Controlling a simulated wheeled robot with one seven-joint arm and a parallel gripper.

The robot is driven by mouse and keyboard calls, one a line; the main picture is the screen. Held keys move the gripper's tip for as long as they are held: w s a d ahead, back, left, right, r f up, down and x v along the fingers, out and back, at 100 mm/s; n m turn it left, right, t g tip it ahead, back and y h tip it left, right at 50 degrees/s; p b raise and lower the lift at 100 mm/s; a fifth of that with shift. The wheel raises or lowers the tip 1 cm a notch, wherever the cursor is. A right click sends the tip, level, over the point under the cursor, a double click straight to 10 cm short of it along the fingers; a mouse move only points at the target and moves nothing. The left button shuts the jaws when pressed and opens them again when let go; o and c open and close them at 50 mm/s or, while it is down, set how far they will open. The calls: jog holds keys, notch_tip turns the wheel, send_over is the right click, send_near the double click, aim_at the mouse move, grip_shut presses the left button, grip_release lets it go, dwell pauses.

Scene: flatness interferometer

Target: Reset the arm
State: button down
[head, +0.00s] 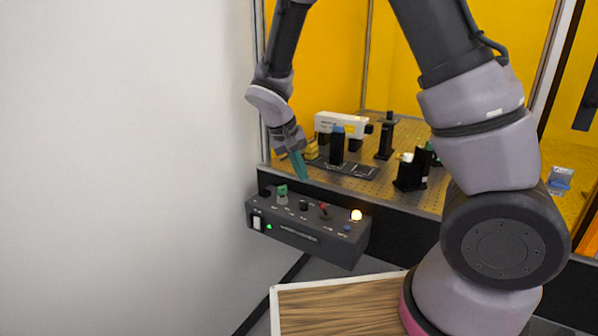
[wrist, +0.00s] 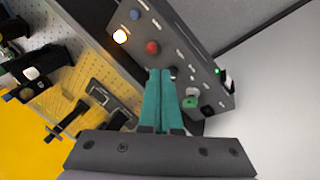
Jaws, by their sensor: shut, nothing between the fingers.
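My gripper (head: 303,179) is at the end of my arm, which reaches down from the top of the head view. Its teal fingers are shut with nothing between them. It points down just above the back edge of a dark control box (head: 305,236). In the wrist view the fingertips (wrist: 165,72) overlap the box face, near a black knob (wrist: 172,73) and below a red knob (wrist: 152,47). I cannot tell whether the fingertips touch the box.
A perforated optical table (head: 380,182) with a white instrument (head: 340,122) and several black mounts stands behind the box, inside yellow panels (head: 400,60). A white wall (head: 120,150) is on the left. A wood-topped surface (head: 340,305) lies in front, beside my arm's base.

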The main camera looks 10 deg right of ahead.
jog(key=s+d+r+m+t+y, duration=0.1)
jog(key=s+d+r+y, duration=0.1)
jog(key=s+d+r, duration=0.3)
jog(key=s+d+r+m+t+y, duration=0.2)
jog(key=s+d+r, duration=0.3)
jog(key=r, duration=0.7)
jog(key=s+d+r+m+t+y, duration=0.1)
jog(key=s+d+r+t+y, duration=0.1)
jog(key=s+d+r, duration=0.3)
notch_tip(320, 180, up, 4)
jog(key=shift+s+d+f, duration=0.1)
jog(key=shift+s+d, duration=0.05)
jog(key=shift+s, duration=0.4)
dwell(0.5)
